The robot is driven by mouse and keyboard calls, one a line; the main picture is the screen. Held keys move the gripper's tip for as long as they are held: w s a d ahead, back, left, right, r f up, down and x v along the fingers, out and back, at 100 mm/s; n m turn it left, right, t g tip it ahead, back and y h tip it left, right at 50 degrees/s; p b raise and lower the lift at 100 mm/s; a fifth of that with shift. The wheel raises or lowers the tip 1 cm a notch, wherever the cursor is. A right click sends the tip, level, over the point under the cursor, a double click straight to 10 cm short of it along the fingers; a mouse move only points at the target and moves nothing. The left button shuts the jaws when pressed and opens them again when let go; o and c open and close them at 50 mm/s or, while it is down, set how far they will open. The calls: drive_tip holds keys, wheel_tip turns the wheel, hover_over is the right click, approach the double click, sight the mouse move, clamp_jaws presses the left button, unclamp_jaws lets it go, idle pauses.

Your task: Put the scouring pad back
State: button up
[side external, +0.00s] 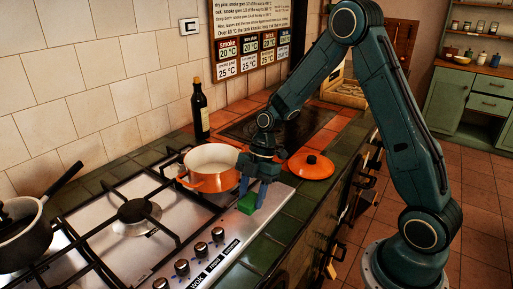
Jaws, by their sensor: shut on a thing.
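My gripper (253,190) points down over the near right corner of the steel gas hob (192,248). Its blue fingers are shut on a green scouring pad (247,204). The pad is a small bright green block at the fingertips, close to the hob's edge. I cannot tell whether it touches the surface below.
An orange pot (210,181) stands just left of my gripper, and an orange lid (311,166) lies on the tiles to the right. A dark bottle (200,112) stands by the wall. A dark saucepan (22,240) sits at far left. Knobs (200,250) line the hob's front.

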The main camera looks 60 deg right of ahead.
sight(252, 206)
drive_tip(key=shift+f, duration=2.1)
drive_tip(key=shift+f, duration=0.15)
drive_tip(key=o, duration=0.9)
drive_tip(key=shift+v, duration=6.2)
drive_tip(key=shift+a, duration=0.15)
